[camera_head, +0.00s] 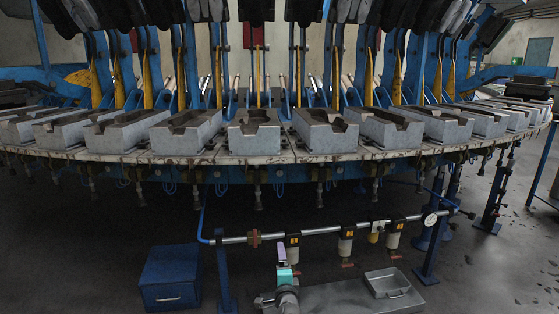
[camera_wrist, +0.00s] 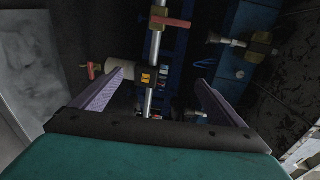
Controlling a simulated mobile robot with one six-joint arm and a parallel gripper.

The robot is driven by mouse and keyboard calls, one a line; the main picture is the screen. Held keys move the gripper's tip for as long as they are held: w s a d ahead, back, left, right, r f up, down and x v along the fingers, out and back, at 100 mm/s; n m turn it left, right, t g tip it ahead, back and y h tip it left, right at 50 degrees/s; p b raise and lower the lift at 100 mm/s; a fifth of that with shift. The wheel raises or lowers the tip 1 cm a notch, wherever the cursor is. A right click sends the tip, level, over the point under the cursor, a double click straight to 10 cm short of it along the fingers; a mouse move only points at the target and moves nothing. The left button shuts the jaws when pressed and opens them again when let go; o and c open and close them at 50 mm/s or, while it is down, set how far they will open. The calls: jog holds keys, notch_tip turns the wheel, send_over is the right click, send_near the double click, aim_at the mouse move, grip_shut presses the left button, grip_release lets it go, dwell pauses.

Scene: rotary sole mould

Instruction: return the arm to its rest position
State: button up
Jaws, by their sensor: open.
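My gripper (camera_wrist: 160,82) is open in the wrist view, its two pale purple fingers spread apart with nothing held between them. Beyond the gap lie a steel pipe (camera_wrist: 150,98) and a fitting with a yellow label (camera_wrist: 147,77). In the head view my gripper (camera_head: 282,254) and the teal wrist stand at the bottom centre, in front of the pipe (camera_head: 330,230) and well below the ring of moulds. The fingers overlap the pipe area in this view, and I cannot tell the distance between them.
Grey sole moulds (camera_head: 255,137) line the curved carousel edge (camera_head: 310,155). Filter units (camera_head: 346,242) and a pressure gauge (camera_head: 430,220) are on the pipe. A blue box (camera_head: 170,278) stands left, a grey lidded box (camera_head: 387,283) right. Floor shows at the far right.

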jog(key=s+d+f+n+g+p, duration=0.3)
jog(key=s+d+f+g+p, duration=0.25)
jog(key=s+p, duration=0.5)
jog(key=s+d+f+n+g+p, duration=0.45)
jog(key=s+f+p, duration=0.25)
jog(key=s+p, duration=0.35)
jog(key=s+d+n+g+p, duration=0.2)
jog(key=s+g, duration=0.4)
jog(key=s, duration=0.9)
jog(key=s+d+n+g+h+p, duration=0.1)
jog(key=s+d+n+g, duration=0.3)
jog(key=s, duration=1.2)
jog(key=n+g+p, duration=0.1)
jog(key=n+g, duration=0.1)
jog(key=n, duration=0.1)
jog(key=shift+s+d+f, duration=0.25)
jog(key=shift+f, duration=0.1)
